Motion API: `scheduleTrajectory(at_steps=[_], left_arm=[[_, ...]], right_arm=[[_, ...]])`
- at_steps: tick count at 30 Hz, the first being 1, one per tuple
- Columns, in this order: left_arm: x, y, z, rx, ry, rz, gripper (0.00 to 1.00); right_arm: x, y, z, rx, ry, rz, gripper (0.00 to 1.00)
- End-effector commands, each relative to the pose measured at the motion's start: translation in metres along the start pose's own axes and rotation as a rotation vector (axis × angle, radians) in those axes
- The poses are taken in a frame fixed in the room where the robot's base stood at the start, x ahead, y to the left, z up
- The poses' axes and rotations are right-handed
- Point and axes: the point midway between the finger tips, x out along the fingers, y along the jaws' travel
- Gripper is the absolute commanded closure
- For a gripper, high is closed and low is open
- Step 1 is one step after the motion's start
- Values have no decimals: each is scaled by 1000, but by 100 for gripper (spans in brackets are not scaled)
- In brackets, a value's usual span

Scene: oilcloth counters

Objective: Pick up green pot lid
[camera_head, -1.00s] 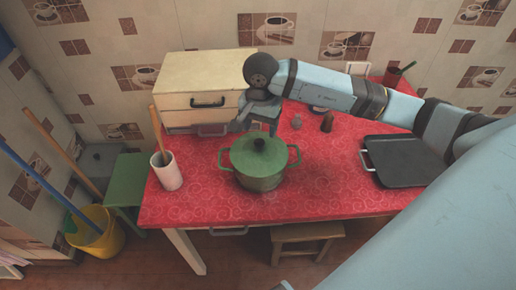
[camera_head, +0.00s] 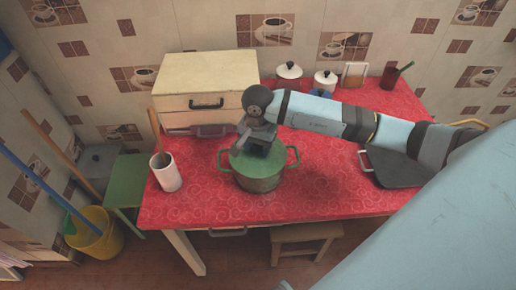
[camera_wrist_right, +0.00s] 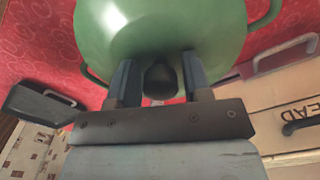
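The green pot lid (camera_head: 246,163) sits on the green pot (camera_head: 262,184) on the red table. In the right wrist view the lid (camera_wrist_right: 130,35) fills the upper middle, with its dark round knob (camera_wrist_right: 160,81) between my fingers. My right gripper (camera_wrist_right: 160,70) is open, one finger on each side of the knob, with a visible gap to each finger. In the head view my right gripper (camera_head: 250,152) is over the lid and hides the knob. My left gripper is not in view.
A cream bread box (camera_head: 205,80) stands behind the pot. A white utensil holder (camera_head: 166,172) is at the left. A black tray (camera_head: 395,167) lies at the right, partly under my right arm. White lidded jars (camera_head: 288,77) stand at the back. The front of the table is clear.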

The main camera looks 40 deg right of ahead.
Motion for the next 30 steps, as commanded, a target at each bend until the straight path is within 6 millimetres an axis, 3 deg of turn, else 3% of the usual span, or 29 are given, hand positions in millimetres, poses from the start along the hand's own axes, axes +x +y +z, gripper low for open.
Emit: scheduleTrajectory(at_steps=[1,5,17,23,30], left_arm=[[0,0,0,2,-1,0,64],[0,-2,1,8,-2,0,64],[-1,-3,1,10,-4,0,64],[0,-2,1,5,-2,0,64],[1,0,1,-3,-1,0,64]], right_arm=[[0,0,0,0,0,0,66],[0,0,0,0,0,0,96],[-8,0,-1,1,2,-2,96],[-37,-1,-1,-1,4,-5,96],[-104,-1,-2,-1,5,-7,96]])
